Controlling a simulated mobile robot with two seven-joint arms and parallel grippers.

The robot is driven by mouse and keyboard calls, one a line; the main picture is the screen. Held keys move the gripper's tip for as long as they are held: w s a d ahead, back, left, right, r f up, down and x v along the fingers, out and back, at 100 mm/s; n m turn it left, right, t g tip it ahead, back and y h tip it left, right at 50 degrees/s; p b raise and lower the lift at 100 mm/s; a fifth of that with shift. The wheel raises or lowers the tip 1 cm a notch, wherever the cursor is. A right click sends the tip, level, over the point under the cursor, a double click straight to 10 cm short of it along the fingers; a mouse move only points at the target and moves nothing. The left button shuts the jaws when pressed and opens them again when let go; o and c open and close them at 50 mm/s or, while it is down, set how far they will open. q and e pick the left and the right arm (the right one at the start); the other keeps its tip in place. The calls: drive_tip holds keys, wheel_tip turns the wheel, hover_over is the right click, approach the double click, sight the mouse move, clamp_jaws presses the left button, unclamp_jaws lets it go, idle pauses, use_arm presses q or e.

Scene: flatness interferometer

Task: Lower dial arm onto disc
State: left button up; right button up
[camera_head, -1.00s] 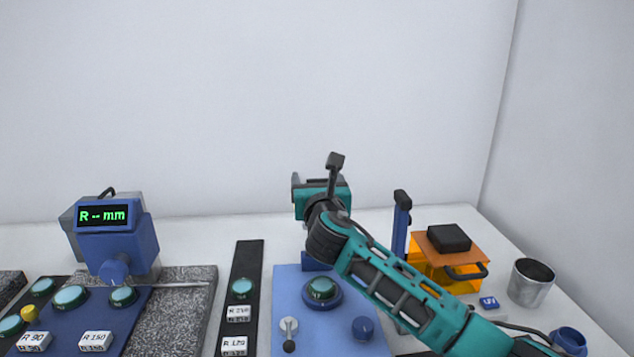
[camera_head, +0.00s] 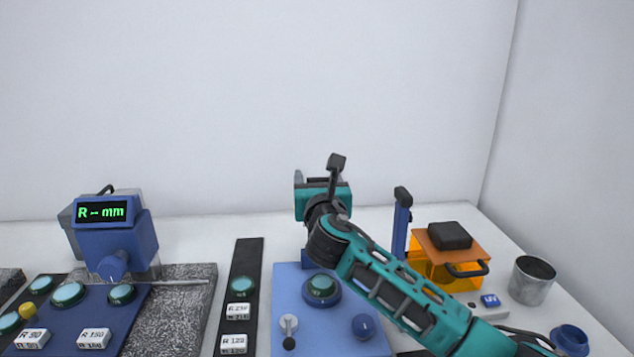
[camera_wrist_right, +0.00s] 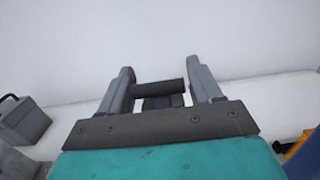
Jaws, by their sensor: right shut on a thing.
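A teal disc (camera_head: 321,286) sits in a round dark blue holder on the blue base plate (camera_head: 292,304). My right gripper (camera_head: 322,183) is high above and behind the disc, its fingers mostly hidden by its own teal housing. In the right wrist view, its two grey fingers (camera_wrist_right: 163,84) are shut on a dark crosswise bar (camera_wrist_right: 158,93), which looks like part of the dial arm. The rest of the dial arm is hidden behind my gripper and forearm. I cannot see the dial tip touching the disc. My left gripper is out of view.
A blue post (camera_head: 402,222) stands right of my forearm, near an orange box (camera_head: 455,262) with a black block. A metal cup (camera_head: 532,280) is at far right. A readout (camera_head: 101,212) shows "R -- mm" at left. A black rack (camera_head: 247,266) lies beside the plate.

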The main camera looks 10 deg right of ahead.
use_arm(q)
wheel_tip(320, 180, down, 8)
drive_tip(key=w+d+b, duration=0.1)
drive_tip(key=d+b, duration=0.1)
drive_tip(key=b, duration=0.8)
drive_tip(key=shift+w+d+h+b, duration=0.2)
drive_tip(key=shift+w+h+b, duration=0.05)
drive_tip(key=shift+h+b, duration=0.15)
use_arm(e)
drive_tip(key=s+f+t, duration=0.3)
drive_tip(key=s+t, duration=0.2)
drive_tip(key=s, duration=0.3)
drive_tip(key=shift+s, duration=0.4)
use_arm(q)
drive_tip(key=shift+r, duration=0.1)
use_arm(e)
drive_tip(key=o, duration=1.4)
drive_tip(key=shift+r, duration=0.1)
drive_tip(key=shift+s, duration=0.1)
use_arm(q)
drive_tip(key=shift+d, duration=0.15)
use_arm(e)
drive_tip(key=v, duration=1.3)
